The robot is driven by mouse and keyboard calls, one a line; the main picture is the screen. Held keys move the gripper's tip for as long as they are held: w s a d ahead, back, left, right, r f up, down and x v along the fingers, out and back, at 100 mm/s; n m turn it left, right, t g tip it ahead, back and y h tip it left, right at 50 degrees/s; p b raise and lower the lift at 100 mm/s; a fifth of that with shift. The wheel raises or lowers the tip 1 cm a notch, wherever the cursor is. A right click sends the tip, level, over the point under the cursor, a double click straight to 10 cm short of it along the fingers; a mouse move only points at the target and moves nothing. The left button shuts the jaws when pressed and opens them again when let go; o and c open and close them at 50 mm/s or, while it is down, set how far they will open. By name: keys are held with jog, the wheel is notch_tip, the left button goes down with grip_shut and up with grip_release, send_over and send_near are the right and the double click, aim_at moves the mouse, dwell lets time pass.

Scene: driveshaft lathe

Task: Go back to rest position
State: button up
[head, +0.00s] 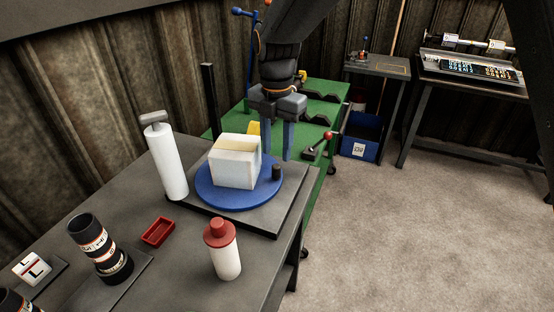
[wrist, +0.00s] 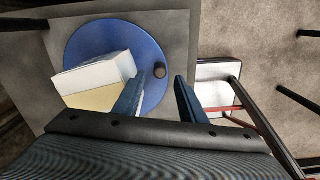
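My gripper (head: 276,135) points down beside the right rear of a blue round turntable (head: 222,199) in the head view. Its two blue fingers are spread apart with nothing between them. In the wrist view the gripper (wrist: 158,95) shows the same open gap. A white block (head: 236,162) with a cream top sits on the turntable; the block also shows in the wrist view (wrist: 98,76), left of the fingers. A small dark knob (head: 277,172) stands at the turntable's right edge.
A white cylinder with a grey handle (head: 167,160), a red-capped bottle (head: 223,250), a red tray (head: 158,231) and a dark striped cylinder (head: 97,250) stand on the grey table. A green bench (head: 318,97) with a red-knobbed lever (head: 319,145) is behind. Open floor (head: 400,230) lies right.

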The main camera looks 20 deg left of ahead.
jog(key=shift+r, duration=0.35)
jog(key=s+d+f+m, duration=0.1)
jog(key=d+f+m, duration=0.1)
jog(key=d+m, duration=1.85)
jog(key=s+d+f+m, duration=0.1)
jog(key=s+d+m, duration=0.4)
jog(key=d, duration=0.4)
jog(key=s+d+f+m+t, duration=0.1)
jog(key=s+d+f+m, duration=0.1)
jog(key=s+d+m, duration=0.4)
jog(key=d+m, duration=0.1)
jog(key=d, duration=0.2)
jog(key=shift+s+d, duration=0.15)
jog(key=shift+d, duration=0.25)
jog(key=shift+s+d+m, duration=0.1)
jog(key=shift+s+m, duration=0.05)
jog(key=shift+m, duration=0.3)
jog(key=shift+c, duration=0.7)
